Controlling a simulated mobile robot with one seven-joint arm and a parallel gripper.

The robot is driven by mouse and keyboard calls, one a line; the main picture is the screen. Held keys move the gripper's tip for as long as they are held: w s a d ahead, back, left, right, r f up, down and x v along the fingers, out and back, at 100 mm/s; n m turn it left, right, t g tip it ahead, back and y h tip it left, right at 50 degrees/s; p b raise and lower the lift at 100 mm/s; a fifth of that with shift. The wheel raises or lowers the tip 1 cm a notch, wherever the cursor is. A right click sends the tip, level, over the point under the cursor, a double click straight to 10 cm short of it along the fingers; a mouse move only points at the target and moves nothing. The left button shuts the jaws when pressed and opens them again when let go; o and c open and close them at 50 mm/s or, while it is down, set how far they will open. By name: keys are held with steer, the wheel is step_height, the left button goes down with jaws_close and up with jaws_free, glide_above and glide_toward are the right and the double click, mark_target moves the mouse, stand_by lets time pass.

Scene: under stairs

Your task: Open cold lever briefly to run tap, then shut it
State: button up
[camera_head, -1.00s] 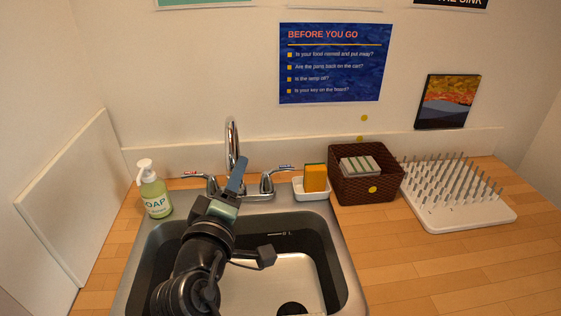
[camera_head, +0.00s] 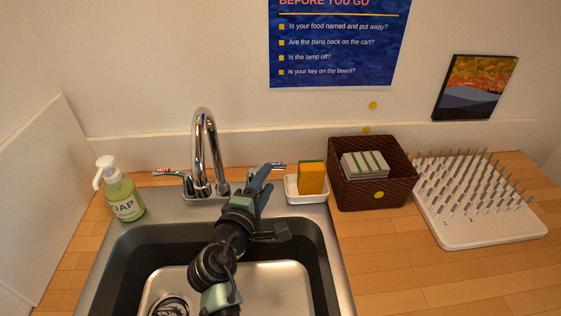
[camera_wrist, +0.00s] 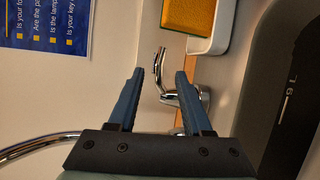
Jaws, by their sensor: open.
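The cold lever (camera_head: 278,165), chrome with a blue label, sits right of the spout and is partly hidden by my gripper (camera_head: 268,179). In the wrist view, the cold lever (camera_wrist: 159,62) shows just beyond and between the open blue fingertips of my gripper (camera_wrist: 159,73). The fingers look apart from it and hold nothing. The chrome tap spout (camera_head: 206,150) arches over the back of the sink, and its curve also shows in the wrist view (camera_wrist: 38,146). The hot lever (camera_head: 168,172), with a red label, is left of the spout. I see no water running.
The soap bottle (camera_head: 121,192) stands left of the tap. A white dish (camera_head: 306,197) with an orange sponge (camera_head: 311,178) sits just right of the cold lever. A brown basket (camera_head: 372,197) and a white drying rack (camera_head: 490,235) stand further right. The steel sink (camera_head: 330,235) lies below my arm.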

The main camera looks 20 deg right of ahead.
mark_target(276, 165)
steer(key=b+x, duration=0.2)
steer(key=x, duration=0.2)
steer(key=b+x, duration=0.2)
steer(key=x, duration=0.2)
steer(key=shift+w+d+f+b, duration=0.2)
steer(key=shift+f+b, duration=0.05)
steer(key=shift+b, duration=0.1)
steer(key=shift+w+d, duration=0.25)
steer(key=shift+w, duration=0.15)
steer(key=shift+r, duration=0.1)
jaws_close()
stand_by(0.5)
